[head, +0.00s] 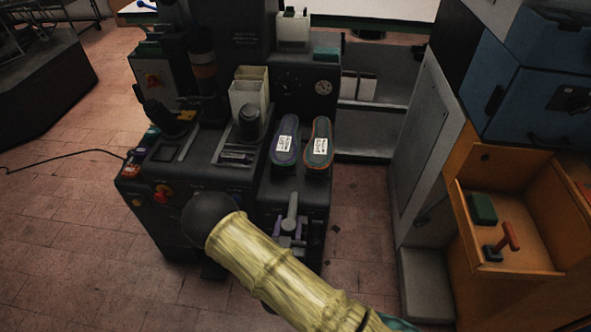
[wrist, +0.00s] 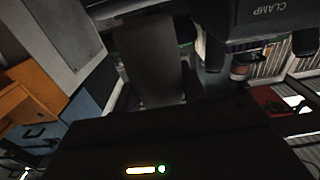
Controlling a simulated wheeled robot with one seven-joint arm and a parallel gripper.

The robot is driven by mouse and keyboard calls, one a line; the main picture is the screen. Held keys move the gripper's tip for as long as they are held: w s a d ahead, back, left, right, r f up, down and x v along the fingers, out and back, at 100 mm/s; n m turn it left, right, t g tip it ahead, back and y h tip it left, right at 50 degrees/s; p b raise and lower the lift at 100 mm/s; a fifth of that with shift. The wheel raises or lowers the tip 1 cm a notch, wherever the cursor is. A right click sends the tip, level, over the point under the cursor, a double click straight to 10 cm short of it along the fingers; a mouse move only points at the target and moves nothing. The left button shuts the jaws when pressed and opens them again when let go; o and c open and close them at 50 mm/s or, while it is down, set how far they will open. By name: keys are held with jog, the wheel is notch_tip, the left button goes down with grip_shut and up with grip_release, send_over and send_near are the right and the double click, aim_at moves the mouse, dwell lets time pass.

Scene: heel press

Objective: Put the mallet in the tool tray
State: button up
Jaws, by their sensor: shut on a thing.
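In the head view an open orange wooden tray (head: 515,267) stands at the right. A small tool with a red handle and dark head (head: 508,237) is inside it, beside a green block (head: 482,208); the tool looks like a mallet, but I cannot be sure. In the wrist view my gripper's dark body fills the bottom. My gripper (wrist: 150,95) is shut on a dark grey block-like thing (wrist: 150,62); it is too dark to tell whether this is a mallet.
A grey cabinet (head: 425,130) and blue box (head: 530,90) stand between and above press and tray. A cable lies on the tiled floor at left.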

aim_at(292, 192)
jog(key=w, duration=1.3)
jog(key=shift+w+d, duration=0.1)
jog(key=shift+w, duration=0.1)
jog(key=shift+s+a+r, duration=0.1)
jog(key=shift+s+a, duration=0.15)
jog(key=shift+a, duration=0.05)
jog(key=shift+w+d, duration=0.2)
jog(key=shift+w, duration=0.1)
jog(key=w, duration=0.3)
jog(key=shift+w+d+b, duration=0.15)
jog(key=shift+d+b, duration=0.15)
jog(key=shift+a, duration=0.15)
jog(key=shift+f, duration=0.25)
jog(key=o, duration=1.4)
